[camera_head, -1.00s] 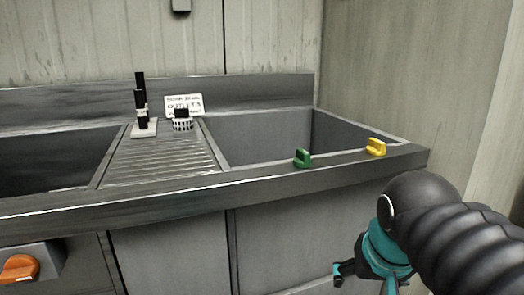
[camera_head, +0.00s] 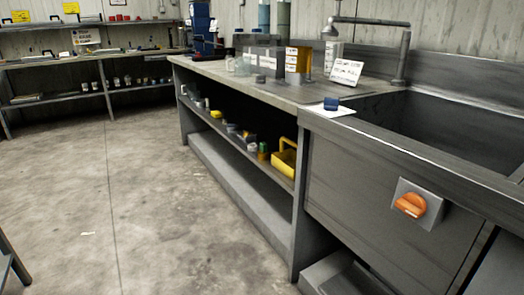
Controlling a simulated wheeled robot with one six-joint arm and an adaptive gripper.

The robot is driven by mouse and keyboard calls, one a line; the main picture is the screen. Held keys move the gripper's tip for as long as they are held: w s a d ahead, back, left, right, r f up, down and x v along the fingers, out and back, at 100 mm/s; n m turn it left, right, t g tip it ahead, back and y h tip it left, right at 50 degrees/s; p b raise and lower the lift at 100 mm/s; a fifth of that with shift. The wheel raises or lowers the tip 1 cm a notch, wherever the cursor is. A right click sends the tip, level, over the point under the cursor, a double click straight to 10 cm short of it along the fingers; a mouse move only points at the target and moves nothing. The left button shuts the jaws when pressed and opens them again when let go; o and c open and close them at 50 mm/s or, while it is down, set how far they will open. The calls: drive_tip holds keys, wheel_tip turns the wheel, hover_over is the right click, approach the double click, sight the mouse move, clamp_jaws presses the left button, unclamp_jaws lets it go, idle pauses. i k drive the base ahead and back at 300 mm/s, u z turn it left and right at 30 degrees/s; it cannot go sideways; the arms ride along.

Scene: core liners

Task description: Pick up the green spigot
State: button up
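The green spigot is not in view now. A second ago it stood on the front rim of a sink basin, left of a yellow spigot. My gripper is not in view now either. The steel sink unit (camera_head: 380,170) runs along the right side, with one dark basin (camera_head: 450,128) showing. An orange knob (camera_head: 410,205) is on its front panel.
A workbench (camera_head: 255,85) with boxes on top adjoins the sink. A small blue item (camera_head: 331,103) lies on white paper at the sink's left end. The shelf below holds a yellow basket (camera_head: 284,160). Concrete floor (camera_head: 130,200) is open at the left.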

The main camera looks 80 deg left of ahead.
sight(263, 146)
drive_tip(key=u, duration=3.05)
drive_tip(key=i, duration=1.7)
drive_tip(key=z, duration=0.4)
drive_tip(key=i, duration=0.65)
drive_tip(key=z, duration=0.3)
